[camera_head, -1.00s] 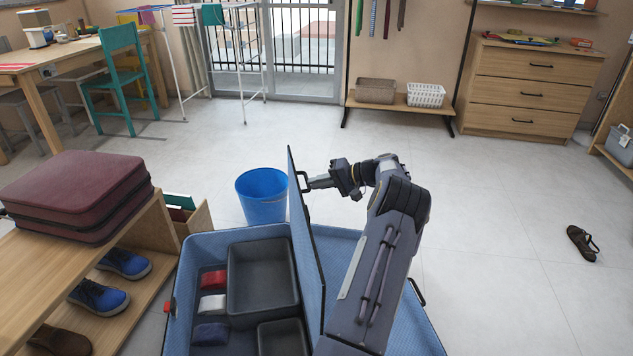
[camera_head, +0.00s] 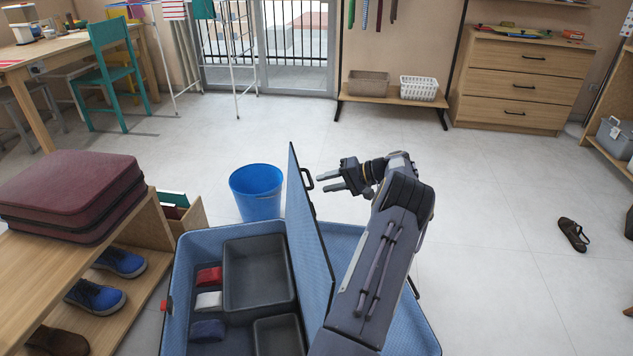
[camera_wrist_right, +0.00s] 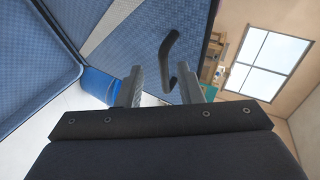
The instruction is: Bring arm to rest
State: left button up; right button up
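My right gripper (camera_head: 325,182) is open and empty, just right of the dark handle (camera_head: 308,180) on the upright blue panel (camera_head: 309,235). In the right wrist view, its two parted fingers (camera_wrist_right: 157,85) point toward the curved handle (camera_wrist_right: 172,48); no grip on it shows. The panel stands nearly upright across the middle of the open blue suitcase (camera_head: 196,243). My right arm hides part of the suitcase's right half. My left arm and gripper are out of view.
The suitcase's left half holds grey trays (camera_head: 258,272) and red, white and navy folded items. A blue bucket (camera_head: 256,192) stands behind it. A shoe bench (camera_head: 150,285) bearing a maroon case (camera_head: 72,192) is at left. The floor at right is mostly clear, with a sandal (camera_head: 572,235).

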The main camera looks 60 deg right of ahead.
jog(key=shift+r+v, duration=0.2)
jog(key=shift+v, duration=1.1)
jog(key=shift+w, duration=0.15)
